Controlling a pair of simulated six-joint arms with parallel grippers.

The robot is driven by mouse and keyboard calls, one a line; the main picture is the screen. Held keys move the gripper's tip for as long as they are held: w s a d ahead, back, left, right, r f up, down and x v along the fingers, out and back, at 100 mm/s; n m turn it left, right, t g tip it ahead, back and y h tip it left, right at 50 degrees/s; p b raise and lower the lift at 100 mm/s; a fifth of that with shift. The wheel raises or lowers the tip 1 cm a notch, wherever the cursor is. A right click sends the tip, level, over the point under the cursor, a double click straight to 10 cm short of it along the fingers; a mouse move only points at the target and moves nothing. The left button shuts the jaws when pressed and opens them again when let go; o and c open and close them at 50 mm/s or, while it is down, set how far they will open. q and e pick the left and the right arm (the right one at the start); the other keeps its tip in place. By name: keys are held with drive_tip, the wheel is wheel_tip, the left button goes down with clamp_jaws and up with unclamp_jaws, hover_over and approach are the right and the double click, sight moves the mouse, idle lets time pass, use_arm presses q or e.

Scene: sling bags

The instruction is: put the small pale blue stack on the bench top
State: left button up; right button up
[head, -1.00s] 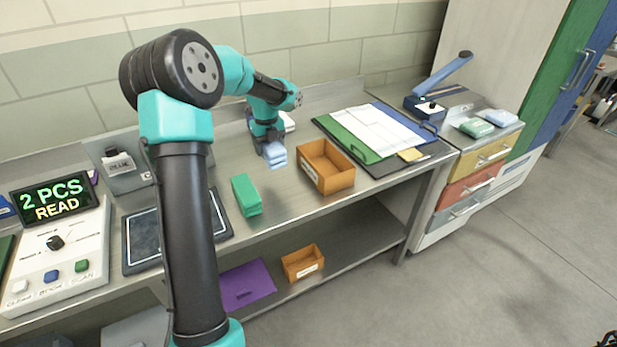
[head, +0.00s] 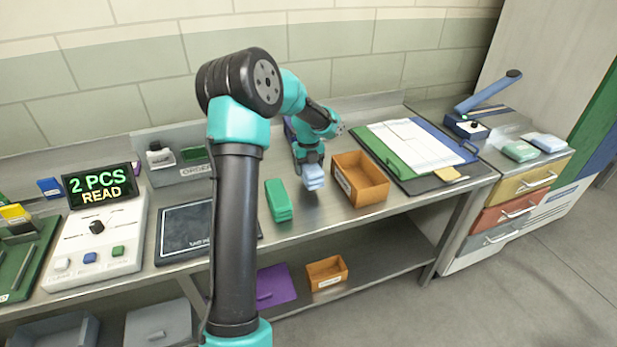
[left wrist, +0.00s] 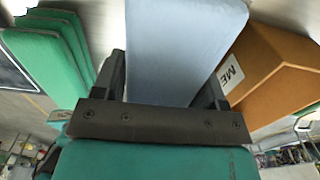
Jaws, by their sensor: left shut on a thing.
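The small pale blue stack (head: 314,175) is in the jaws of my left gripper (head: 310,165), between the green stack and the orange-brown box in the head view. In the left wrist view the pale blue stack (left wrist: 180,50) fills the space between the two dark fingers of my left gripper (left wrist: 165,85), which is shut on it. The stack is over the metal bench top (head: 330,215); whether it touches the surface I cannot tell. My right gripper is not in view.
A green stack (head: 278,200) lies left of the pale blue stack, and an open orange-brown box (head: 366,187) stands to its right. A dark pad (head: 183,232) lies further left. A clipboard with papers (head: 415,143) lies right. Bare bench shows in front of the stack.

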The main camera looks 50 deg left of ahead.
use_arm(q)
drive_tip(key=shift+f, duration=0.15)
drive_tip(key=shift+f, duration=1.8)
drive_tip(key=shift+f, duration=0.15)
drive_tip(key=o, duration=1)
wheel_tip(320, 180, up, 12)
drive_tip(key=shift+r, duration=0.2)
